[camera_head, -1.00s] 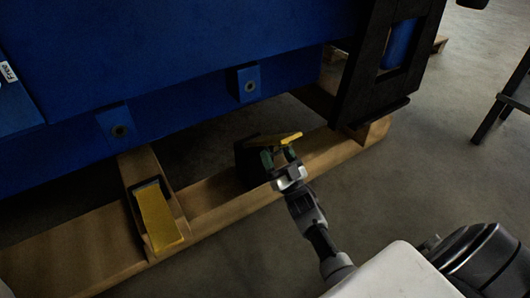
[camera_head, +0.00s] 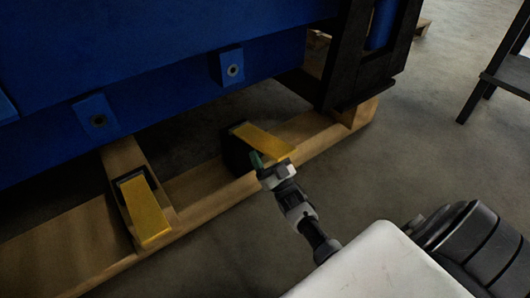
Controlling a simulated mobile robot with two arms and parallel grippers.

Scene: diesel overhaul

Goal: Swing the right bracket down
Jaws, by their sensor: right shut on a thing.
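The right bracket (camera_head: 265,141) is a yellow plate on a dark block, at the wooden beam under the blue engine body. It slopes down toward me and to the right. My right gripper (camera_head: 264,167) is at its near edge, shut on the bracket; the fingers partly hide that edge. The left bracket (camera_head: 146,212) is another yellow plate, lying sloped on the wooden support at the left. My left gripper is not in view.
The blue engine body (camera_head: 150,60) with two bolt lugs hangs above. The wooden beam (camera_head: 205,195) runs along the floor. A black post (camera_head: 345,60) stands at the beam's right end. A dark stand (camera_head: 495,80) is at the far right. Floor between is clear.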

